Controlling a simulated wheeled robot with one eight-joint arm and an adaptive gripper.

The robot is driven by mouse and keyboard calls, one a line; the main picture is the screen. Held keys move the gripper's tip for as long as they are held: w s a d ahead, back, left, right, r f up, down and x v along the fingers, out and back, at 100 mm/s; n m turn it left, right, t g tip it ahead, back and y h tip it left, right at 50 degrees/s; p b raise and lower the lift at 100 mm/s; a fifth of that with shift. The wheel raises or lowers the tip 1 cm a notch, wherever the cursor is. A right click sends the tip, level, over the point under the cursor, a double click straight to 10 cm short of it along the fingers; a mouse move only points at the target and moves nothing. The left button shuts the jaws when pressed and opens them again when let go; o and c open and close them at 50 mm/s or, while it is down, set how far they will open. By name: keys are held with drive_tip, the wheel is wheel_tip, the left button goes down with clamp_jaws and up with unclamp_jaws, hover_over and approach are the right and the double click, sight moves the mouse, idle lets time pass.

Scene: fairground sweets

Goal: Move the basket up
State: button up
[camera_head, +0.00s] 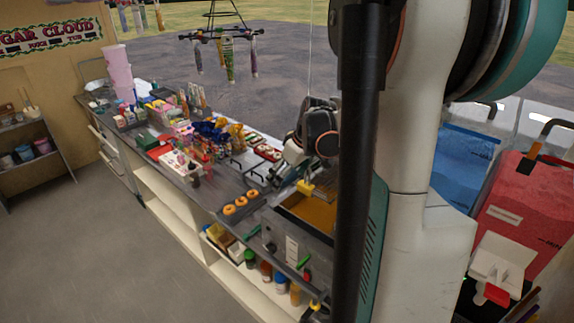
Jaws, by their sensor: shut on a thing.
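The fryer (308,238) stands at the near end of the counter, with brown-orange oil (315,207) showing in its open top. A yellow handle piece (305,187) sits at the fryer's back edge, seemingly part of the basket. The basket's wire body cannot be made out. My gripper (290,172) is small in view, low over the back of the fryer beside the yellow piece. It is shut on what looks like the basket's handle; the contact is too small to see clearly. A black post and my arm hide the fryer's right side.
Three orange doughnuts (241,203) lie on the counter left of the fryer. Bottles and sweets crowd the counter beyond. Jars (266,272) stand on the shelf below. Slush machines (530,205) stand at right. The floor (100,255) at left is clear.

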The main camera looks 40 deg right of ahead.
drive_tip(key=a+f+b, duration=0.3)
drive_tip(key=f+b, duration=0.3)
drive_tip(key=f, duration=0.3)
drive_tip(key=shift+s+a+f, duration=0.15)
drive_tip(key=shift+f, duration=0.2)
idle(0.9)
drive_tip(key=shift+f+b, duration=0.1)
drive_tip(key=shift+b, duration=0.2)
idle(0.5)
wheel_tip(320, 180, down, 3)
drive_tip(key=b, duration=0.2)
drive_tip(key=shift+b, duration=0.35)
drive_tip(key=o, duration=1.6)
drive_tip(key=shift+c, duration=0.2)
